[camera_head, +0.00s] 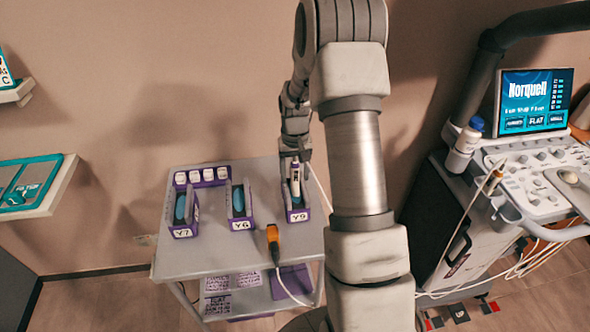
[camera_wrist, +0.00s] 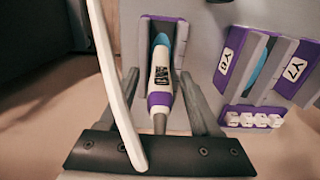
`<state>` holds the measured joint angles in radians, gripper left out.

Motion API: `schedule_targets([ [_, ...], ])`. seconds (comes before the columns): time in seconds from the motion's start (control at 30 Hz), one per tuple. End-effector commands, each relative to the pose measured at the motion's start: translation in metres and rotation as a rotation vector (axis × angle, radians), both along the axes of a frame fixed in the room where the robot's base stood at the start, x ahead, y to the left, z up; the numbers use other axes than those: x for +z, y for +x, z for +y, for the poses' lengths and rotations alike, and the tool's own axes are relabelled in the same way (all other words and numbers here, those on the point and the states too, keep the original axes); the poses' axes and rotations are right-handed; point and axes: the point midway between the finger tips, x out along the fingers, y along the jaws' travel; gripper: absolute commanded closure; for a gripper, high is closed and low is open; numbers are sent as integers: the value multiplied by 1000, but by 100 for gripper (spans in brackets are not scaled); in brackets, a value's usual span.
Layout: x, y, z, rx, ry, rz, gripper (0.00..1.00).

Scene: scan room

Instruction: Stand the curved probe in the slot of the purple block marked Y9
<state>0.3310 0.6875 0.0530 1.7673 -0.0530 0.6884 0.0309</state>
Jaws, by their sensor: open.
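The white probe with a purple band (camera_head: 295,178) is in the slot of the purple block marked Y9 (camera_head: 298,216), its head down inside. In the wrist view the probe (camera_wrist: 160,78) has dark lettering on its body and a grey cable end nearest me. The same block (camera_wrist: 143,45) shows behind it; its label is hidden there. The probe's head shape is mostly hidden in the slot. My gripper (camera_wrist: 159,74) is open, with one finger on each side of the probe and visible gaps between. In the head view my gripper (camera_head: 295,152) is above the Y9 block.
Purple blocks marked Y6 (camera_head: 240,224) and Y7 (camera_head: 182,232) stand to the left with blue slots. An orange probe (camera_head: 273,240) lies at the front edge. A white cable (camera_wrist: 112,80) arcs beside my left finger.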

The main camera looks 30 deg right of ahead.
Motion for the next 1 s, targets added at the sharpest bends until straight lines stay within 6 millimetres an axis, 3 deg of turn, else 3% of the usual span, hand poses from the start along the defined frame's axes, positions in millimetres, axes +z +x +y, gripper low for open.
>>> schedule_targets([
  [0.17,15,1,0,0,-1,-3,36],
  [0.27,34,1,0,0,-2,-6,36],
  [0.7,139,1,0,-1,-2,-6,36],
  [1.0,172,0,0,0,-1,-2,36],
])
